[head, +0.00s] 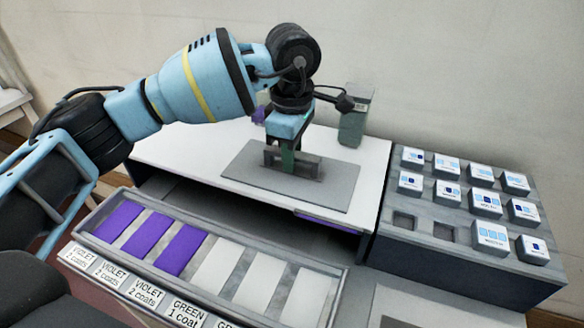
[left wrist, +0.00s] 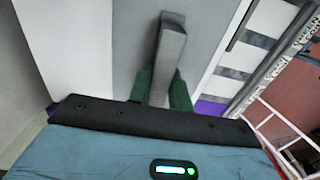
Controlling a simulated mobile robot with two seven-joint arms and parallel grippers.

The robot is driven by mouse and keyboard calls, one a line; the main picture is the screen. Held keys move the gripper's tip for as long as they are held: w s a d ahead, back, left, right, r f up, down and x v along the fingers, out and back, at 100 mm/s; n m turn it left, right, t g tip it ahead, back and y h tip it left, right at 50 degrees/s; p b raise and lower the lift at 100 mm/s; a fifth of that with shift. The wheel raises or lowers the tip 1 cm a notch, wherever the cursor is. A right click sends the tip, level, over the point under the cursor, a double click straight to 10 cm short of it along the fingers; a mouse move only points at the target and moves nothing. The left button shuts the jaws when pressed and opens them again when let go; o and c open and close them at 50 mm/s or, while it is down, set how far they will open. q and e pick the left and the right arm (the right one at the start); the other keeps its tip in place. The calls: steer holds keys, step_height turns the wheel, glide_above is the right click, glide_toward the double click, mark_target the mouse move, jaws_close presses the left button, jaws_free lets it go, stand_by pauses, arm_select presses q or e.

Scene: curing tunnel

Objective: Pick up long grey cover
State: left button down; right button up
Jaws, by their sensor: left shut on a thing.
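The long grey cover (head: 250,183) is a flat grey plate with a raised bar handle (head: 307,165) near its middle. It lies on the white-topped unit, or so close to it that I see no gap. My left gripper (head: 288,162) points down over the plate, its green fingers shut on the handle. In the left wrist view, the green fingers (left wrist: 160,88) sit either side of the grey handle (left wrist: 168,45), above the cover (left wrist: 119,54). The fingertips are partly hidden by the handle. My right gripper is not in view.
A dark opening lies under the white top (head: 190,148). In front is a grey tray (head: 206,232) with violet and pale strips and labels. At right, a grey rack (head: 408,248) holds several white-topped blocks and has empty slots. A green container (head: 353,125) stands behind the cover.

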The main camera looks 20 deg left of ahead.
arm_select(q)
steer(key=shift+r, duration=0.15)
steer(key=shift+r, duration=0.55)
step_height(320, 180, up, 2)
steer(key=s+r+b, duration=0.1)
steer(key=s, duration=1.5)
steer(key=shift+a+r, duration=0.3)
steer(key=shift+a, duration=0.1)
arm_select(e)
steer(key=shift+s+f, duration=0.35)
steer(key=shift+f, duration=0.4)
